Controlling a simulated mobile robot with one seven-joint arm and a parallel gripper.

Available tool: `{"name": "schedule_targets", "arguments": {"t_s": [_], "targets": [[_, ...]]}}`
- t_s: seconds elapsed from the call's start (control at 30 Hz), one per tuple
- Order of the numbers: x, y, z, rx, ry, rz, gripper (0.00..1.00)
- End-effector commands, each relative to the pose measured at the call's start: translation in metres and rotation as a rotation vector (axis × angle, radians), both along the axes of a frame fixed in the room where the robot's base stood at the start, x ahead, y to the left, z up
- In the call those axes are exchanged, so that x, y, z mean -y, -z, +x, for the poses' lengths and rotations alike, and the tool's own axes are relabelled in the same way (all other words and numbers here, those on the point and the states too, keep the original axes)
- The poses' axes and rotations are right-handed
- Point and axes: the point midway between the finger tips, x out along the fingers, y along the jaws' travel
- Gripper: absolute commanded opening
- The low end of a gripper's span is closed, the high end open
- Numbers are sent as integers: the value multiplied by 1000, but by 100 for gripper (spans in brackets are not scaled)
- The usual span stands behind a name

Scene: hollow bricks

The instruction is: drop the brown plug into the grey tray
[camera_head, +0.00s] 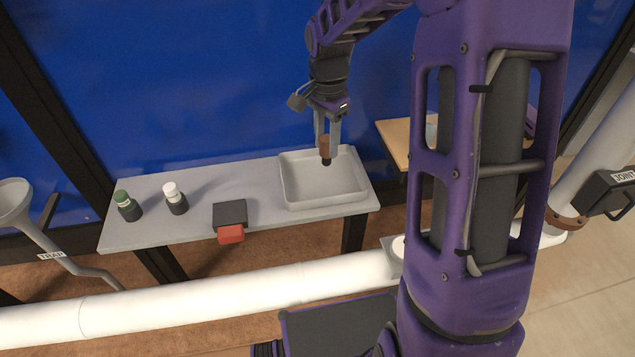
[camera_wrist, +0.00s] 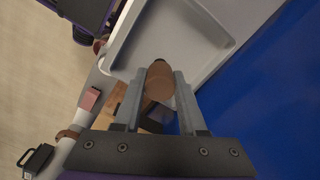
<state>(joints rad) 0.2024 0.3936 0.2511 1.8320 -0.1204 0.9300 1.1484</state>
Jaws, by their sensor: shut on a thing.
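The brown plug (camera_head: 325,147) is held between the fingers of my gripper (camera_head: 327,140), with its dark end pointing down. In the head view it appears over the grey tray (camera_head: 297,203), within the outline of its rim. The wrist view also shows the plug (camera_wrist: 158,82) between the two fingers of my gripper (camera_wrist: 154,85), with the tray (camera_wrist: 128,28) beyond it. The tray stands on the right part of a grey table and looks empty. I cannot tell exactly how high the plug is above the tray floor.
On the grey table (camera_head: 120,235) stand a green-topped bottle (camera_head: 128,206), a white-topped bottle (camera_head: 174,198) and a black block with a red part (camera_head: 230,220). A white pipe (camera_head: 220,295) runs in front. A blue wall (camera_head: 200,90) is behind. A wooden surface (camera_head: 397,135) is at right.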

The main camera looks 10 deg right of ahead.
Motion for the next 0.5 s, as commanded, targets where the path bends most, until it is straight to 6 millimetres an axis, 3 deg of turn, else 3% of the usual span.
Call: {"name": "schedule_targets", "arguments": {"t_s": [0.03,0.13,0.47,0.5], "targets": [[0,11,0,-1,0,-1,0],[0,19,0,-1,0,0,0],[0,21,0,0,1,0,0],[0,21,0,0,1,0,46]]}}
